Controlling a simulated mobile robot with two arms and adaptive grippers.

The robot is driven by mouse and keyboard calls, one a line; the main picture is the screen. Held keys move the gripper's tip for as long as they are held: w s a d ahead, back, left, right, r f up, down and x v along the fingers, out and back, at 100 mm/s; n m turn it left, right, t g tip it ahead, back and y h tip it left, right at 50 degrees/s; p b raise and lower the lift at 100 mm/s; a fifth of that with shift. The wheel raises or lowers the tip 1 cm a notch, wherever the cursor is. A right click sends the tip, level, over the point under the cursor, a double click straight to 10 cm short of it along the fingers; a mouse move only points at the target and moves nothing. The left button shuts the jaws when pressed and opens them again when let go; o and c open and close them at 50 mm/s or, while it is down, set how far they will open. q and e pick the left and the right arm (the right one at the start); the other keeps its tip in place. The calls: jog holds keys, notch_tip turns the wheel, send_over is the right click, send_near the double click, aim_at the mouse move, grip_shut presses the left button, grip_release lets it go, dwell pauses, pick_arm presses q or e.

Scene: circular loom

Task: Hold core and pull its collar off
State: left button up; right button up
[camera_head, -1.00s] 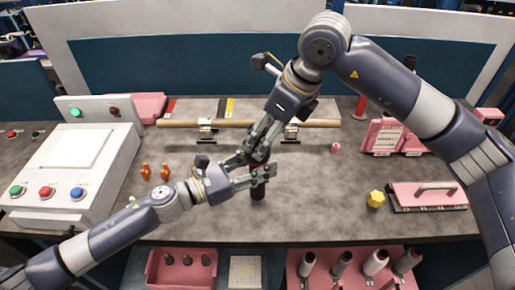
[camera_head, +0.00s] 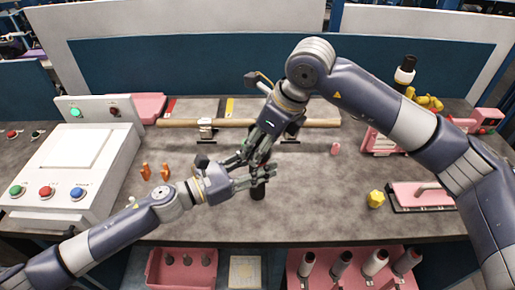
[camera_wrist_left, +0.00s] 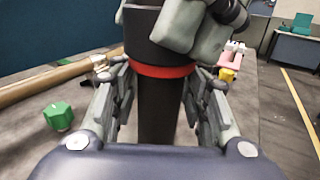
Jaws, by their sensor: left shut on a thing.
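The dark upright core (camera_head: 258,190) stands on the table at the middle, mostly hidden by my grippers. In the left wrist view the core (camera_wrist_left: 157,108) is a black cylinder with a red band (camera_wrist_left: 160,71) near its upper part. Above the band is a wider black sleeve, seemingly the collar (camera_wrist_left: 143,50). My left gripper (camera_head: 262,176) is shut on the core below the band, a finger on each side. My right gripper (camera_head: 255,155) comes from above, its fingers beside and partly in front of the collar. Whether they clamp it is unclear.
A wooden bar (camera_head: 180,123) lies behind the grippers. Orange pegs (camera_head: 146,170) and a control box (camera_head: 75,165) are left. A yellow piece (camera_head: 376,198), a small pink spool (camera_head: 336,149) and a pink-topped tray (camera_head: 422,195) are right. The front middle of the table is clear.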

jog(key=shift+r, duration=0.3)
notch_tip(320, 180, up, 9)
jog(key=shift+r, duration=0.2)
dwell(0.8)
notch_tip(320, 180, up, 8)
jog(key=shift+f, duration=0.25)
dwell(0.5)
dwell(0.3)
notch_tip(320, 180, up, 8)
dwell(0.9)
dwell(0.4)
pick_arm(q)
jog(key=o, duration=1.2)
